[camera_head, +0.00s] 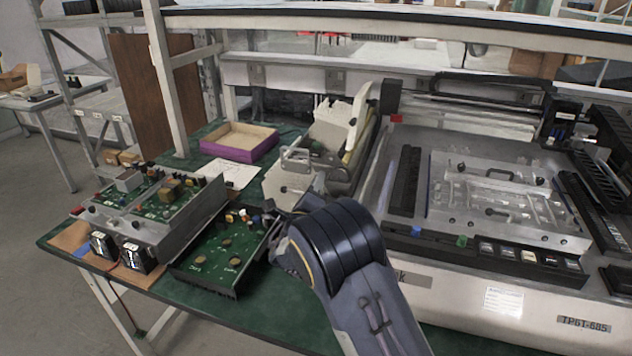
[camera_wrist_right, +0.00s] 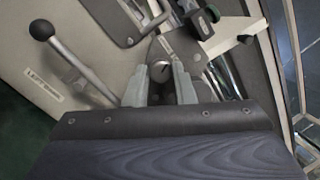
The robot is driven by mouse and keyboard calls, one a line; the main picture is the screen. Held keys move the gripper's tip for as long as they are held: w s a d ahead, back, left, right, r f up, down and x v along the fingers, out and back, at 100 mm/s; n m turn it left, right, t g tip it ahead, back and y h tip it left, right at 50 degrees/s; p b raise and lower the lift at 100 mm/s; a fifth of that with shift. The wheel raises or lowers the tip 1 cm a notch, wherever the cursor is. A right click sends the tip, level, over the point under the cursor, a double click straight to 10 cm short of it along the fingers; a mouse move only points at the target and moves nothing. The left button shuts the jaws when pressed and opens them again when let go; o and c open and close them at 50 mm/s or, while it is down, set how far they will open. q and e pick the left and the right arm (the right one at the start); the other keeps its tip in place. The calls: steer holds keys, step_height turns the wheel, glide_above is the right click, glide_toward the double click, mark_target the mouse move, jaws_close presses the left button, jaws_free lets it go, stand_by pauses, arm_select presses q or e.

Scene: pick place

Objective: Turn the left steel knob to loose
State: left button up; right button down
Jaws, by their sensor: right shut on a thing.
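The steel knob (camera_wrist_right: 160,70) shows in the right wrist view as a round metal end with a slot-like dark line. My right gripper (camera_wrist_right: 160,79) has one grey finger on each side of it and is shut on it. In the head view my right arm comes in from the lower right and reaches the grey metal device (camera_head: 296,178) on the green table. There my wrist covers the knob and most of the fingers. My left gripper is in neither view.
A lever with a black ball (camera_wrist_right: 41,31) stands left of the knob in the right wrist view. In the head view, an open green circuit-board box (camera_head: 222,254) lies close left of my wrist. A large test machine (camera_head: 460,277) stands on the right. A purple-sided tray (camera_head: 238,149) sits behind.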

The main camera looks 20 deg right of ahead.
steer(key=n+y+p, duration=0.1)
steer(key=n+p, duration=0.4)
steer(key=shift+s+d+n, duration=0.1)
steer(key=shift+n, duration=0.2)
steer(key=c, duration=1.2)
jaws_free()
steer(key=shift+c, duration=0.2)
steer(key=v, duration=0.8)
steer(key=shift+b, duration=0.3)
steer(key=shift+d, duration=0.15)
